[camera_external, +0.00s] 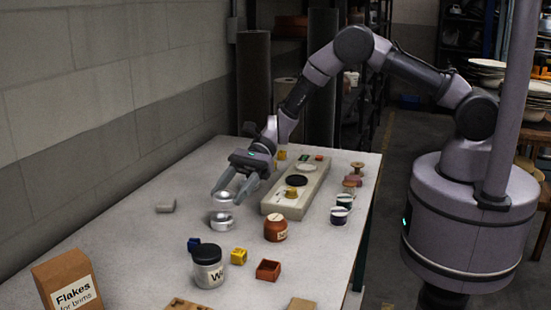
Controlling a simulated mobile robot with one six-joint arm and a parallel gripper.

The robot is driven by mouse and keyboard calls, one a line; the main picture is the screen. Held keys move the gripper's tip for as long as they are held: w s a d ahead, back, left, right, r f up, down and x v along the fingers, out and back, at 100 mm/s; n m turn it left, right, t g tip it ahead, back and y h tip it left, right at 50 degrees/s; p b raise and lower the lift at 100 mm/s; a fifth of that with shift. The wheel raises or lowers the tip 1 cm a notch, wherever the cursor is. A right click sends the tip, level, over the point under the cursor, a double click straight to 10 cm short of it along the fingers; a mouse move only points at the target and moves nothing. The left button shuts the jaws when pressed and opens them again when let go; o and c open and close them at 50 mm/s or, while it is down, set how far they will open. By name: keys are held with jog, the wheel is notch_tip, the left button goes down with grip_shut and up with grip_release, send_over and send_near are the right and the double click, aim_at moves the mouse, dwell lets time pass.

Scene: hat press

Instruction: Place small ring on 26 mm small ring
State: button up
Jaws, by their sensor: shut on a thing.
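My gripper (228,190) points down over the left-middle of the table, to the left of the long board. Its fingers are closed at the rim of a clear, glassy round thing (222,203) with a silvery lower part. I cannot tell whether that lower part is a separate thing, or whether the glassy thing touches the table. No small ring can be made out for sure. The pale long board (285,209) carries a yellow block (292,192), a black disc (296,180) and a white disc (306,168). A 26 mm marking cannot be read.
Small tubs (339,215) and spools line the right edge. The left table area is mostly clear.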

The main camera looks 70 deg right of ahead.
aim_at(226, 214)
jog(key=f, duration=0.1)
jog(key=w+f+b, duration=0.1)
jog(key=f+b, duration=0.1)
jog(key=f, duration=0.1)
jog(key=shift+w+a, duration=0.15)
jog(key=shift+a, duration=0.1)
jog(key=shift+r, duration=0.25)
jog(key=shift+f, duration=0.3)
jog(key=o, duration=1.5)
jog(key=shift+r, duration=0.1)
jog(key=shift+r, duration=0.1)
